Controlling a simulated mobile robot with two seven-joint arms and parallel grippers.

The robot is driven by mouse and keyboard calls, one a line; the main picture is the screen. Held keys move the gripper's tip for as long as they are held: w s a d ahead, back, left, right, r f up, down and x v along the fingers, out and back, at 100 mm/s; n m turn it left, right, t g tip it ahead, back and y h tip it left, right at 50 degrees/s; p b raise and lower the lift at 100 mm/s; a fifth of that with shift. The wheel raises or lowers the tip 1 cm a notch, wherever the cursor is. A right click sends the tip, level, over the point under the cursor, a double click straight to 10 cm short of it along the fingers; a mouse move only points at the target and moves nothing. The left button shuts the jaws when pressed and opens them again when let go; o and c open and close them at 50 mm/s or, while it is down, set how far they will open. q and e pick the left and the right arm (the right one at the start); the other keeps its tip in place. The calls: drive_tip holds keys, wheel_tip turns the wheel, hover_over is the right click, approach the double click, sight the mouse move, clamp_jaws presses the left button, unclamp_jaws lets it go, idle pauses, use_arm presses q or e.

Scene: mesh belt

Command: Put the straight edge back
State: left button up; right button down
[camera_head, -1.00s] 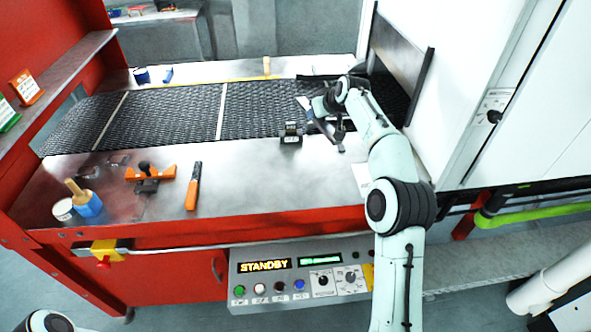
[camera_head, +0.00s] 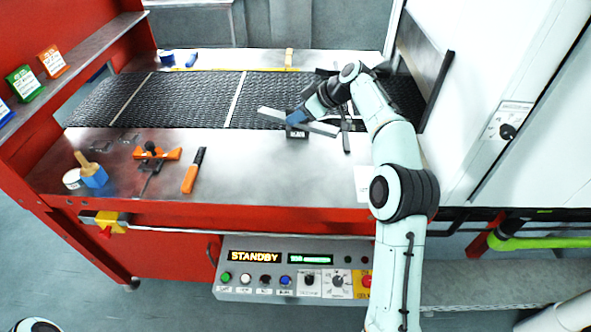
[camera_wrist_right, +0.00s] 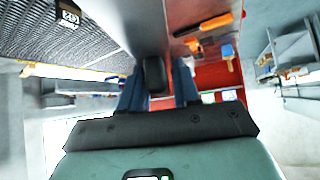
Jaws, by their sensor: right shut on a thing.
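The straight edge (camera_head: 322,128) is a flat grey metal bar. In the head view it lies slantwise across the near edge of the mesh belt. My right gripper (camera_head: 298,117), with blue fingers, is shut on it near its middle and hides that part. In the right wrist view the straight edge (camera_wrist_right: 146,28) runs away from between the blue fingers (camera_wrist_right: 157,92). A small black block with a label (camera_head: 297,132) is just below the gripper in the head view; I cannot tell whether the bar touches it. My left gripper is out of view.
A dark bar (camera_head: 346,128) lies right of the gripper. The ledge's middle is clear.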

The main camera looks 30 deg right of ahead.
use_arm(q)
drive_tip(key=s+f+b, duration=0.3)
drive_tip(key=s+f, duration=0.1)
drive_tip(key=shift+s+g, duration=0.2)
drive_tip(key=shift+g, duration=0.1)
use_arm(e)
drive_tip(key=shift+f, duration=9.75)
drive_tip(key=shift+f, duration=0.2)
drive_tip(key=c, duration=1.1)
unclamp_jaws()
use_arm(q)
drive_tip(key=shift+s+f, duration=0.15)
use_arm(e)
drive_tip(key=o, duration=0.3)
